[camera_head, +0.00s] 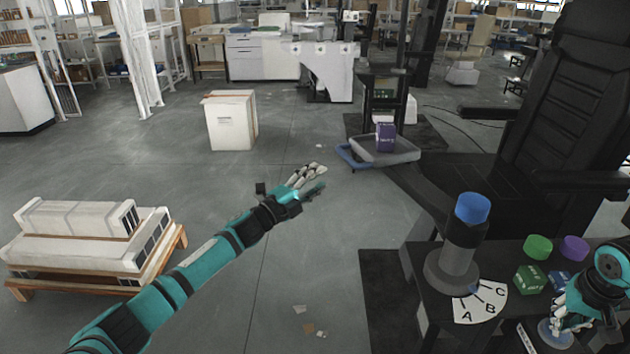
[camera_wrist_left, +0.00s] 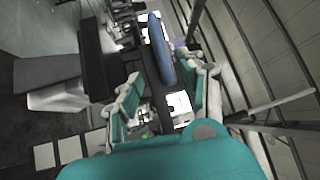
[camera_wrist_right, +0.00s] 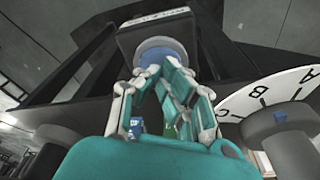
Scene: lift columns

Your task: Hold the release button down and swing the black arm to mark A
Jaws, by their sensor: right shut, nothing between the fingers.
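In the head view a grey post (camera_head: 455,262) with a blue top (camera_head: 472,208) and a black collar (camera_head: 466,232) stands on the dark table; I cannot clearly make out the black arm. A white dial (camera_head: 482,303) with marks A, B and C lies at its foot. A blue-grey round button (camera_head: 548,333) is at the front right, also in the right wrist view (camera_wrist_right: 150,48). My right gripper (camera_head: 562,318) is shut and empty, fingertips at the button; contact or pressing cannot be told. My left gripper (camera_head: 312,176) is open and empty, over the floor.
Green (camera_head: 538,247) and purple (camera_head: 574,248) round pieces and a green box (camera_head: 529,279) stand behind my right gripper. A black chair (camera_head: 570,110) is behind the table. A blue-edged cart (camera_head: 385,150) holds a purple box (camera_head: 385,136). The floor between is mostly clear.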

